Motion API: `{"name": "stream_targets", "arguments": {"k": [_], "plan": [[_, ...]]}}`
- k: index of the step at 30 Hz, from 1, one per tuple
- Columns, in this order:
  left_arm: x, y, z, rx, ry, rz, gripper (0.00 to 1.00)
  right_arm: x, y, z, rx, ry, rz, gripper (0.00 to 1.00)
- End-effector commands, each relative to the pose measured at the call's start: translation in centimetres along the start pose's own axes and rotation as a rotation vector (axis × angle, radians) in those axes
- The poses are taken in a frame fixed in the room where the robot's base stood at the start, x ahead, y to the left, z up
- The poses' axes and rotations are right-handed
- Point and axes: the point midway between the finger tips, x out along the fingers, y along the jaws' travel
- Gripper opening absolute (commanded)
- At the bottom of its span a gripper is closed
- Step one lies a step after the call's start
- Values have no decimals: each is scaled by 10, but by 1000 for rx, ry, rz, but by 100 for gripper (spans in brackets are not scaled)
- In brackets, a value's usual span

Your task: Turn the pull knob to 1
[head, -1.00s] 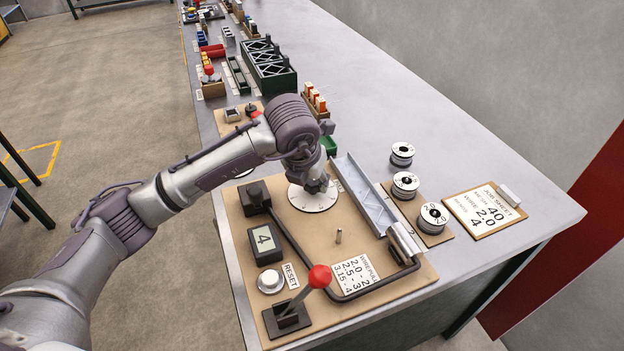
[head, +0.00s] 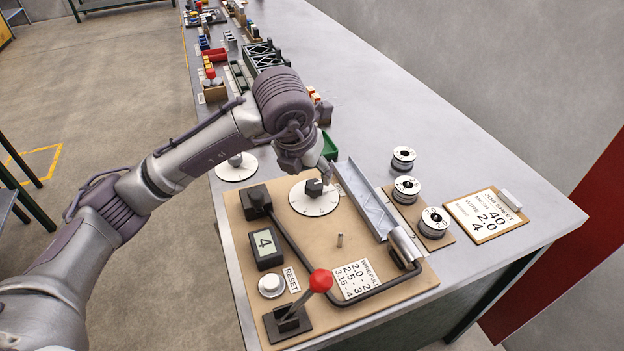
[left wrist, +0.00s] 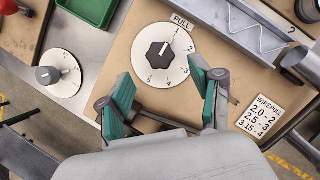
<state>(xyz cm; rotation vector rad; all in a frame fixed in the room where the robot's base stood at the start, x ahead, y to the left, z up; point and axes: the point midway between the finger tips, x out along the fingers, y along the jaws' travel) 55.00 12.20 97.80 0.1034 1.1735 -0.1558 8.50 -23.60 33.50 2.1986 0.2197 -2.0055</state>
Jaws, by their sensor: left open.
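The pull knob is a black lobed knob (head: 314,187) on a white numbered dial (head: 312,204) on the tan board. In the left wrist view the knob (left wrist: 159,55) sits under the word PULL, its white mark pointing up and right, towards the 1. My left gripper (head: 318,172) is just behind and above the knob in the head view, apart from it. In the left wrist view its two green-padded fingers (left wrist: 160,70) are spread open and empty, below and to either side of the knob. My right gripper is not in view.
The board (head: 270,215) also carries a counter reading 4 (head: 265,243), a reset button (head: 271,284), a red-topped lever (head: 320,281), a bent black bar and a metal channel (head: 365,205). A second dial (head: 236,167) lies behind.

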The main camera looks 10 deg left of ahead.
Motion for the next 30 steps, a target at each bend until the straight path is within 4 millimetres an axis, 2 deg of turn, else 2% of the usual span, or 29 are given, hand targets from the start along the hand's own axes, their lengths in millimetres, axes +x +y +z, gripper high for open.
{"name": "stream_targets", "arguments": {"k": [3, 10, 30], "plan": [[-25, 0, 1, 1, -4, 0, 65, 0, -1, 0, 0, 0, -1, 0], [-52, 0, 0, 0, -1, 0, 65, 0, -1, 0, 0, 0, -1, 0], [-56, 0, 0, 0, 1, 0, 65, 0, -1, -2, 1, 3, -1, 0]]}}
